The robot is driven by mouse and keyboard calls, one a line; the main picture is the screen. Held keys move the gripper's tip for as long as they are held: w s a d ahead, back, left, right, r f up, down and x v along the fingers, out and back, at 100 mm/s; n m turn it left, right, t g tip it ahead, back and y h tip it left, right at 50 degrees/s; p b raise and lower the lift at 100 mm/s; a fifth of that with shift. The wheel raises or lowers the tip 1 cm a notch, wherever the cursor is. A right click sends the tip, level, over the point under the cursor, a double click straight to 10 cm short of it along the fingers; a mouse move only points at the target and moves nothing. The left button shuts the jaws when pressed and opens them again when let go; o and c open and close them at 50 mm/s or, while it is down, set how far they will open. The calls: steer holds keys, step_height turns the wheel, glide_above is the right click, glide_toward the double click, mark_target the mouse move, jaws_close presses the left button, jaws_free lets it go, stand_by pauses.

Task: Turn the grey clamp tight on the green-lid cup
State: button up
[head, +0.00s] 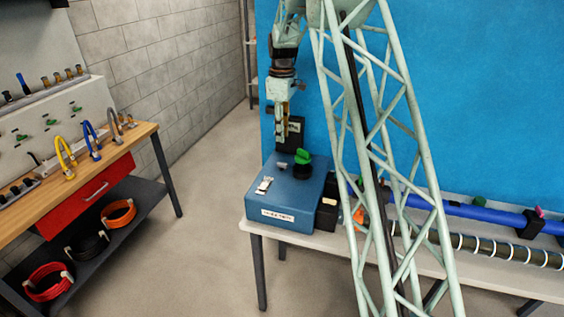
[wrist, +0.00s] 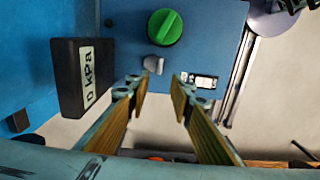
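The green-lid cup (head: 302,157) stands on top of a blue box (head: 262,200); its round green lid (wrist: 165,27) shows at the top of the wrist view. The small grey clamp (wrist: 153,64) sits on the box beside the lid, and it is a small pale shape in the head view (head: 282,165). My gripper (head: 281,138) hangs above the box, pointing down. In the wrist view its two fingers (wrist: 158,84) are apart with nothing between them, and the clamp lies just beyond the fingertips. I cannot tell the height gap.
A black gauge (wrist: 82,78) reading 0 kPa stands close to the left finger. My lattice arm hides part of the bench. A blue tube (head: 470,211) lies to the right; a workbench (head: 140,140) with hoses stands left.

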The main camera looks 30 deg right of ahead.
mark_target(282, 167)
steer(key=shift+f, duration=0.15)
steer(key=shift+f, duration=6.75)
jaws_close()
